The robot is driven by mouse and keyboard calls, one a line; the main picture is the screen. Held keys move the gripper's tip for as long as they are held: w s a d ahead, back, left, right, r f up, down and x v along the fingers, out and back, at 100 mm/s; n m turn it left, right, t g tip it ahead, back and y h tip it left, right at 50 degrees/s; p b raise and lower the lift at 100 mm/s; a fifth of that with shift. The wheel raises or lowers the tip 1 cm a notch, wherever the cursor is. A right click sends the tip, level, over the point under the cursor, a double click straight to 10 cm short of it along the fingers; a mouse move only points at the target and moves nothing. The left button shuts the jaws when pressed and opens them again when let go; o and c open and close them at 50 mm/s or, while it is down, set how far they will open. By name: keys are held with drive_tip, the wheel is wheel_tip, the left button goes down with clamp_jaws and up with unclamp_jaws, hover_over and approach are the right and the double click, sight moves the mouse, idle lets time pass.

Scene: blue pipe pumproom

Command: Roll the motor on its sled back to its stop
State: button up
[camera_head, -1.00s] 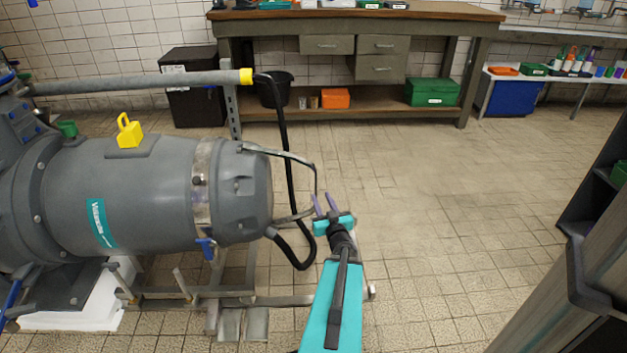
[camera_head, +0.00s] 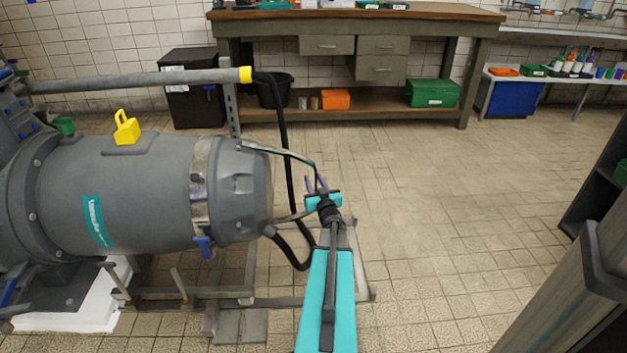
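The motor (camera_head: 145,190) is a large grey cylinder lying on its side at the left, with a teal label and a yellow lifting eye (camera_head: 126,127). It sits above a metal rail frame (camera_head: 300,300). A thin looped handle (camera_head: 290,156) stands out from its rounded right end. The motor's far side and the sled's stop cannot be made out.
A black hose (camera_head: 287,140) hangs from a yellow-ended pipe (camera_head: 150,82) and curls close to my gripper. A workbench (camera_head: 350,17) stands at the back. A dark shelf unit (camera_head: 590,200) is at the right. The floor (camera_head: 440,200) between is clear.

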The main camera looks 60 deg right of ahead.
drive_tip(key=shift+x, duration=1.05)
drive_tip(key=shift+c, duration=0.5)
